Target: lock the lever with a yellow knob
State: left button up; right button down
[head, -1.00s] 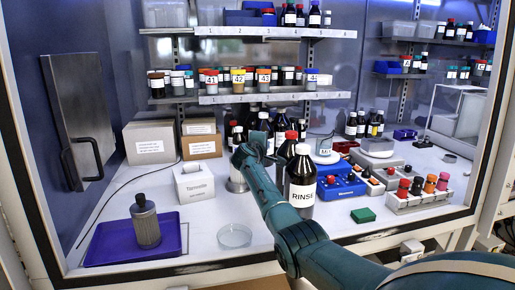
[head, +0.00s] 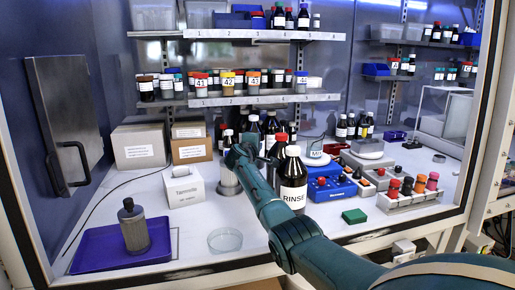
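I see no lever with a yellow knob in the head view. My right arm comes in from the lower right and reaches into the cabinet. Its gripper (head: 238,152) is among the dark bottles at the back of the worktop, above a steel cylinder (head: 229,181). Its fingers are too small and too hidden to tell whether they are open or shut, or touching anything. My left gripper is not in view.
A RINSE bottle (head: 293,190) stands right beside my arm. A purple tray (head: 95,249) holds a grey bottle (head: 134,229) at left. A glass dish (head: 225,240) and a tissue box (head: 184,187) are nearby. A grey door (head: 70,120) with a dark handle is on the left wall.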

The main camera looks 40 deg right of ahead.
jog(key=shift+a, duration=0.1)
dwell(0.8)
jog(key=v, duration=1.3)
dwell(0.4)
